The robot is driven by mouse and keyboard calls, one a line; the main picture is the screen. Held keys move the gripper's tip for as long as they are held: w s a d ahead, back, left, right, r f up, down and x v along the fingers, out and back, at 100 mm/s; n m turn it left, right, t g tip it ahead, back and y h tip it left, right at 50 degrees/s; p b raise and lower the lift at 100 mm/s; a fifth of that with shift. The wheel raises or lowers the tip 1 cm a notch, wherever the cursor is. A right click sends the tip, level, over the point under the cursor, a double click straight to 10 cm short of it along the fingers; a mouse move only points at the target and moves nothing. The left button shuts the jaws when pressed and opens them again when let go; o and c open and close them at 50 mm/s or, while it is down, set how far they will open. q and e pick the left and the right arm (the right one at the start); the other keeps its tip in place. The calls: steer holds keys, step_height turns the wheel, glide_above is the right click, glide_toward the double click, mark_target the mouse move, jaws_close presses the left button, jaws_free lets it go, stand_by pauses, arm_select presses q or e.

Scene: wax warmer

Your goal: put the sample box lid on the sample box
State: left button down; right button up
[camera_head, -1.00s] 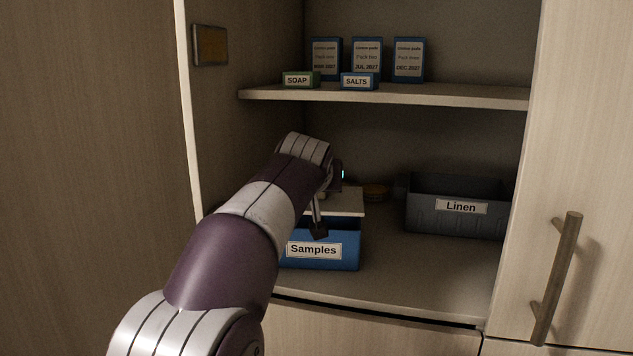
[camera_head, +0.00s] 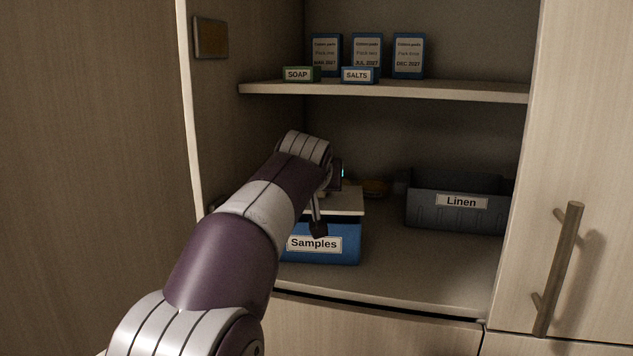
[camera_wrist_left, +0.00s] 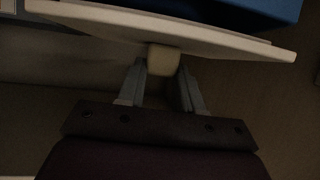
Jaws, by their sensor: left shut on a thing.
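The blue sample box (camera_head: 345,248), labelled "Samples", stands on the lower shelf behind my left arm, which hides its left part. The pale flat sample box lid (camera_head: 346,202) is over the box top; I cannot tell whether it rests on the rim. My left gripper (camera_head: 318,229) is at the lid. In the left wrist view its fingers (camera_wrist_left: 163,88) are shut on the lid's knob (camera_wrist_left: 163,59). The lid (camera_wrist_left: 100,20) looks slightly tilted there, with the blue box (camera_wrist_left: 268,8) beyond it. My right gripper is not in view.
A grey "Linen" bin (camera_head: 458,216) stands to the right on the same shelf. A dim round object (camera_head: 375,188) lies behind the lid. The upper shelf (camera_head: 430,93) holds several small boxes. The cabinet's left wall is close to my arm. Shelf space right of the box is clear.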

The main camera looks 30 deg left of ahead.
arm_select(q)
steer(key=shift+f+b, duration=0.95)
steer(key=shift+b, duration=0.05)
stand_by(0.3)
stand_by(0.5)
steer(key=c, duration=0.7)
jaws_free()
steer(key=shift+o, duration=0.2)
steer(key=shift+s, duration=0.1)
steer(key=shift+s+d+r, duration=0.15)
steer(key=shift+s, duration=0.1)
steer(key=b+v, duration=0.3)
steer(key=v, duration=0.9)
steer(key=shift+b, duration=0.3)
